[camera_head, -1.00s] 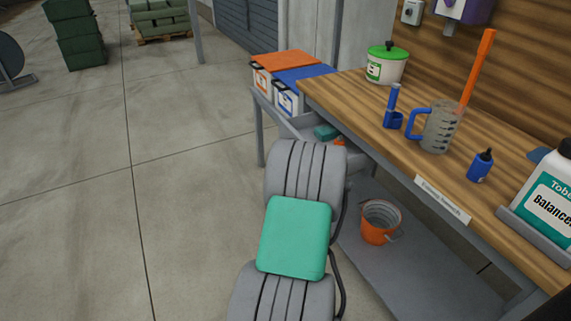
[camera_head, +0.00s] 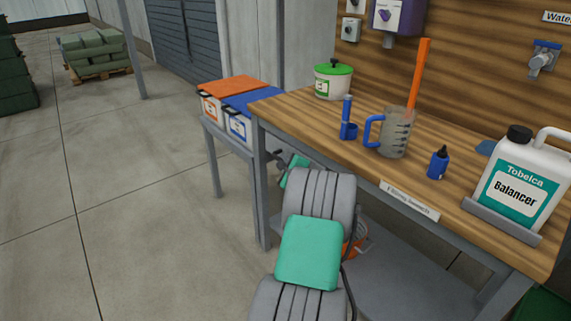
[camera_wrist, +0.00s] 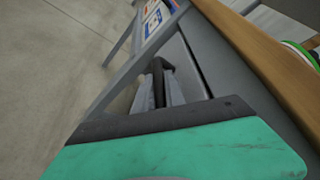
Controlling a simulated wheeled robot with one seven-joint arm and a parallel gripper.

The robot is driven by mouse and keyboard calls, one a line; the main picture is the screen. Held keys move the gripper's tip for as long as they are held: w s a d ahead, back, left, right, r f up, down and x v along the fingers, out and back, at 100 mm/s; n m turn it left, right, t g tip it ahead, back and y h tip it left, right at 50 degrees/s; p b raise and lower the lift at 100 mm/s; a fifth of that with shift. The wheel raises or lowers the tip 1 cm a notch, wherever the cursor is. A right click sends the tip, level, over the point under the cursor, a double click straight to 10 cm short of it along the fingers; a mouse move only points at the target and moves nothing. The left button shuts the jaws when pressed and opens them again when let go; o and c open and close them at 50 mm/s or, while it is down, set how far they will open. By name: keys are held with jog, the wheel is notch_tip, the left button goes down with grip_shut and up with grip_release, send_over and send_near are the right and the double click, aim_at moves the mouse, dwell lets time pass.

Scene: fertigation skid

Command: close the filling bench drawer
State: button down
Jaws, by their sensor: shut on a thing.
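The filling bench (camera_head: 330,145) has a wooden top and a grey frame. Its drawer is mostly hidden behind my arm in the head view. In the wrist view a grey drawer front (camera_wrist: 180,60) runs along under the wooden edge, close to the frame; I cannot tell whether it is fully flush. My gripper (camera_wrist: 160,88) is at this front and also shows below the bench's left corner in the head view (camera_head: 284,163). It is shut on what looks like the drawer handle, which its fingers mostly hide.
A blue-handled jug (camera_head: 394,135), a small blue bottle (camera_head: 438,162), a green-lidded tub (camera_head: 333,82) and a white Balancer can (camera_head: 520,180) stand on the bench. Orange- and blue-lidded boxes (camera_head: 234,90) sit on a stand at left. Open floor (camera_head: 130,220) lies left.

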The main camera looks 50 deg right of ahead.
jog(key=shift+s+d+r, duration=0.1)
jog(key=shift+d+r, duration=0.05)
jog(key=shift+d, duration=0.05)
jog(key=c, duration=1.6)
grip_release()
jog(key=shift+d, duration=0.15)
jog(key=shift+o, duration=1)
jog(key=p+v, duration=0.1)
jog(key=v, duration=0.6)
jog(key=shift+s+a, duration=0.3)
jog(key=shift+a, duration=0.05)
